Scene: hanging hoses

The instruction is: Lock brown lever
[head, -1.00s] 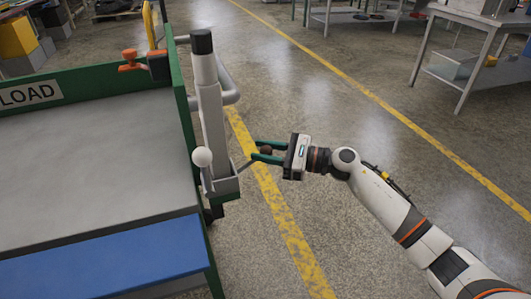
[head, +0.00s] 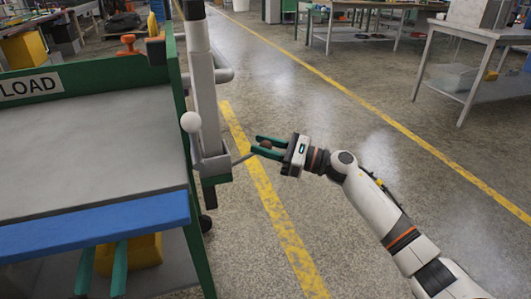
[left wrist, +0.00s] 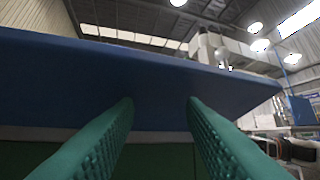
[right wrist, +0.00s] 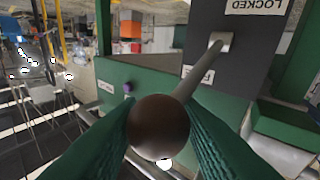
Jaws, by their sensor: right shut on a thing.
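The brown lever's round knob (right wrist: 160,127) fills the middle of the right wrist view, between the green fingers of my right gripper (right wrist: 160,108), which is shut on it. Its grey rod (right wrist: 195,72) runs up to a dark plate (right wrist: 245,50) with an upside-down LOCKED label (right wrist: 258,5). Another label (right wrist: 200,77) is partly hidden behind the rod. In the head view the knob (head: 266,145) sits in my right gripper (head: 256,145), right of the cart's post. My left gripper (head: 103,243) is open and empty below the cart's blue front edge.
The green cart (head: 90,75) with a LOAD label and grey top stands at left. A white ball lever (head: 191,122) stands by the grey post (head: 207,100). A yellow bin (head: 145,250) is below the blue edge (head: 95,225).

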